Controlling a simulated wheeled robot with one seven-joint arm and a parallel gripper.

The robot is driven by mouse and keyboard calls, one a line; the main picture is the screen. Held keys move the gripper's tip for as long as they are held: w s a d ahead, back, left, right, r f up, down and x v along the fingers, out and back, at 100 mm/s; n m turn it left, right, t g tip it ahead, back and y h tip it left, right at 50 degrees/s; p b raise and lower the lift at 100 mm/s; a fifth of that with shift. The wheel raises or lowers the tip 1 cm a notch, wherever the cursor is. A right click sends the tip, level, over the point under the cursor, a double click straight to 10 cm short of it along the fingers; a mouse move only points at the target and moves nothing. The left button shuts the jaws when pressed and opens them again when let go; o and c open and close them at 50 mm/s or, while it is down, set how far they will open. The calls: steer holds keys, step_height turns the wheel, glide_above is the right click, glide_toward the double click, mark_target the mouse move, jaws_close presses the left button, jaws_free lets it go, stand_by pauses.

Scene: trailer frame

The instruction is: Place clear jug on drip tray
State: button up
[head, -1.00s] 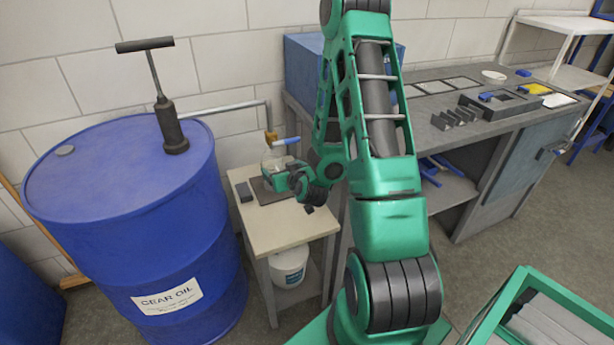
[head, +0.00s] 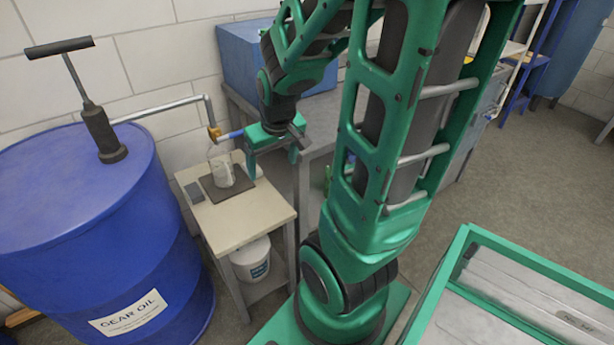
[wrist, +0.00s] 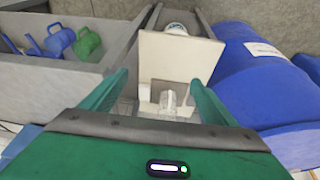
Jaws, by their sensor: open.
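The clear jug (head: 222,170) stands upright on the dark drip tray (head: 240,182), on the small table and below the drum pump's outlet. It also shows in the wrist view (wrist: 168,100), between and beyond my fingers. My gripper (head: 272,166) is open and empty, above and to the right of the jug, apart from it. Its fingers point down in the head view.
A blue gear oil drum (head: 80,215) with a hand pump (head: 100,132) stands left of the small table (head: 245,222). The pump's outlet (head: 215,133) hangs over the jug. A white bucket (head: 252,260) sits below. The wrist view shows a blue jug (wrist: 59,40) and green jug (wrist: 87,43).

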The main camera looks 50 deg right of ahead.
steer(key=s+a+r+m+g+y, duration=0.1)
steer(key=s+a+r, duration=0.1)
steer(key=s, duration=0.5)
steer(key=s+a+r+m+g, duration=0.1)
steer(key=s+r, duration=0.3)
steer(key=s, duration=0.4)
steer(key=shift+s+a+m+g+y, duration=0.15)
steer(key=shift+a+m+g+y, duration=0.3)
steer(key=shift+g, duration=0.35)
steer(key=shift+r, duration=0.1)
steer(key=shift+w+f, duration=0.25)
steer(key=shift+w, duration=0.4)
